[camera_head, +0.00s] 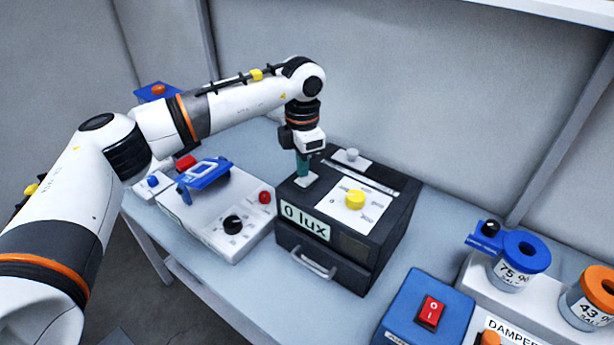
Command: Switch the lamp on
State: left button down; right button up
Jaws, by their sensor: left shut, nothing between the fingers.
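A black box (330,265) stands on the table in the middle of the view. Its front display (305,223) reads "0 lux". On its top are a yellow knob (355,199) on a white panel and a small white pad (306,181) at the left corner. My left gripper (303,173) is shut and empty and points straight down at the white pad. Its tip is at or just above the pad; I cannot tell whether it touches. No separate lamp is clearly recognisable. My right gripper is out of view.
A white device (205,225) with a black knob and red button stands left of the box. A blue box (428,308) with a red rocker switch is at the front right. Several labelled containers, one blue-topped (520,262), stand at the far right. A wall closes the back.

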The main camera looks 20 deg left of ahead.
aim_at(303, 181)
pick_arm(q)
jog(key=shift+f+b, duration=0.7)
jog(key=shift+f, duration=0.3)
dwell(0.6)
jog(key=shift+r, duration=0.1)
jog(key=shift+r+p, duration=1.95)
jog(key=shift+r, duration=1.55)
jog(key=shift+f, duration=0.1)
